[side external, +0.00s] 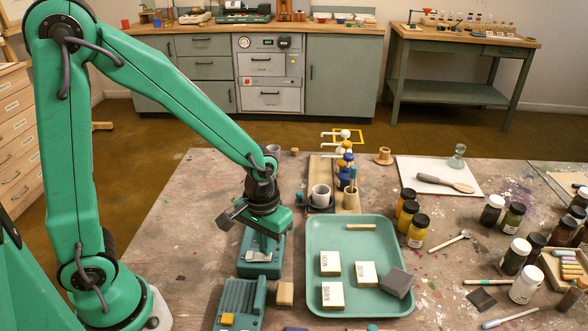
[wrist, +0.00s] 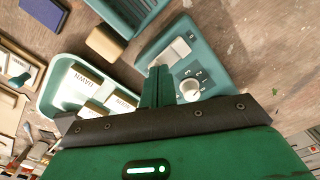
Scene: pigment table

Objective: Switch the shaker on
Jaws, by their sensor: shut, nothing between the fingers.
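A teal control box (wrist: 222,68) with a pale rocker switch (wrist: 180,47) and a white round knob (wrist: 189,88) shows in the wrist view. In the side view this box (side external: 248,266) stands left of the green tray, below my gripper (side external: 264,252). In the wrist view my gripper (wrist: 158,68) is shut and empty. Its fingertips are at the near end of the switch, left of the knob. I cannot tell whether they touch it. Part of the switch end is hidden by the fingers. The switch's position is not clear.
A ridged teal unit (side external: 237,297) with a yellow button and a tan block (side external: 285,293) lie close by. The green tray (side external: 318,237) holds labelled blocks and a grey block (side external: 398,281). Jars (side external: 417,231) stand to the right. Bare table lies left of the box.

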